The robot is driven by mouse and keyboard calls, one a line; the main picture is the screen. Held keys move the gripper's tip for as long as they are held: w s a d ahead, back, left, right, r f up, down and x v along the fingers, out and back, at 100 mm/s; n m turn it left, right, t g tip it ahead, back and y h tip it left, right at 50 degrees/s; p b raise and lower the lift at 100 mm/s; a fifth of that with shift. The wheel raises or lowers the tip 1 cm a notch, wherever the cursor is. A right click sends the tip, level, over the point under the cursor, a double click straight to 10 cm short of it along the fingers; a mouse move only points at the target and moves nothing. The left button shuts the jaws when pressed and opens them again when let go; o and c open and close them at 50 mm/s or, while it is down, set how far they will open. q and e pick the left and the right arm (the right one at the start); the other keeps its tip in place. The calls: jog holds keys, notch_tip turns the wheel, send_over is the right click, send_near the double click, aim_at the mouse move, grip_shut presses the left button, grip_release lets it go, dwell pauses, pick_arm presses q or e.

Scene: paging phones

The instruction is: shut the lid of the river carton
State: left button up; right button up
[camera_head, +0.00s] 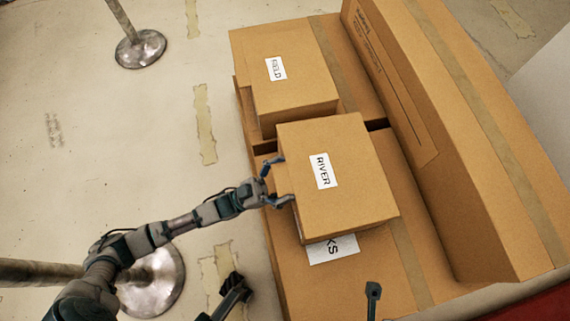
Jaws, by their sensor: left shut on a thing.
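The river carton (350,190) is a brown box with a white RIVER label on its top face. It sits on larger brown cartons in the middle of the view. Its top looks flat and covers the box; I cannot tell whether the lid is fully down. My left gripper (279,180) is at the left edge of the river carton, with its two fingers against that edge, shut on it. The fingertips are partly hard to make out. Dark parts at the bottom edge look like my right gripper (304,287), cut off by the frame; its state is unclear.
A FIELD carton (300,85) stands behind the river carton. A larger carton (370,290) with a partly covered label ending in KS lies beneath. A tall cardboard panel (440,120) rises on the right. Metal post bases (140,49) stand on the floor at left.

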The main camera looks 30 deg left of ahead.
pick_arm(q)
jog(key=o, duration=1.3)
jog(key=shift+r, duration=0.2)
jog(key=shift+o, duration=0.2)
jog(key=shift+f, duration=0.1)
jog(key=shift+s+a+f, duration=0.1)
jog(key=shift+a+f, duration=0.05)
jog(key=v, duration=1.1)
jog(key=shift+a+f, duration=0.15)
jog(key=shift+f, duration=0.1)
jog(key=shift+s, duration=0.1)
